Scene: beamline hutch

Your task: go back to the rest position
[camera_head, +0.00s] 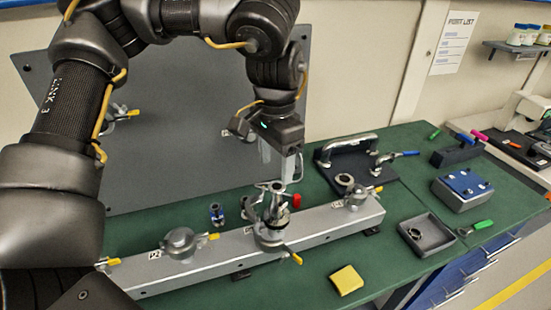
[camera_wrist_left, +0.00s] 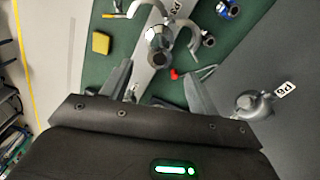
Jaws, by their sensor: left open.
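My left gripper (camera_head: 279,162) comes in from the upper left and points down above the back of the green bench. In the left wrist view its two fingers (camera_wrist_left: 158,84) stand apart with nothing between them. Below it, a metal clamp fitting (camera_head: 270,212) stands on the middle of the long grey rail (camera_head: 330,221); the gap between them is hard to judge. The fitting also shows beyond the fingers in the left wrist view (camera_wrist_left: 158,50). My right gripper is not in view.
Capped ports (camera_head: 181,243) with yellow levers sit along the rail. A grey panel (camera_head: 180,150) stands behind. A yellow block (camera_head: 346,279), a dark tray (camera_head: 426,236), a blue-topped box (camera_head: 463,188) and a handled plate (camera_head: 350,165) lie on the bench. The bench's front right has some clear room.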

